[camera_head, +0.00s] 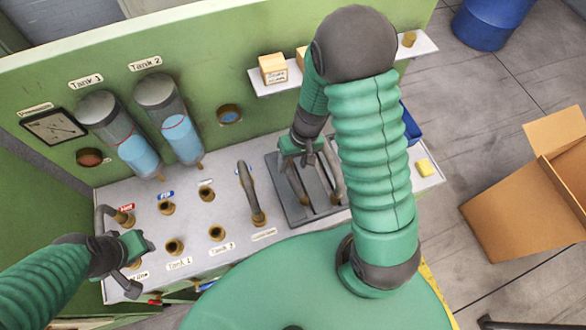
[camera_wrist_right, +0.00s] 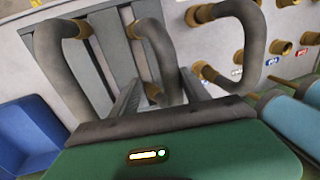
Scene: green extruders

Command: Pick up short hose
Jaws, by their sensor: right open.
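A grey tray (camera_head: 280,168) on the white panel holds two dark grey curved hoses with brass ends. The shorter-looking hose (camera_head: 298,187) lies at the tray's left; in the right wrist view it is the middle hose (camera_wrist_right: 158,48). The other hose (camera_head: 337,182) lies at its right and shows at left in the wrist view (camera_wrist_right: 55,65). My right gripper (camera_head: 311,158) is open above the tray. In the wrist view its fingers (camera_wrist_right: 158,95) appear either side of the shorter hose; contact cannot be told. My left gripper (camera_head: 135,262) is by the panel's left end, its jaws unclear.
A hose (camera_head: 255,195) is plugged in left of the tray, and another (camera_head: 103,217) stands at the far left. Several brass sockets (camera_head: 207,193) dot the panel. A cardboard box (camera_head: 510,215) is on the floor.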

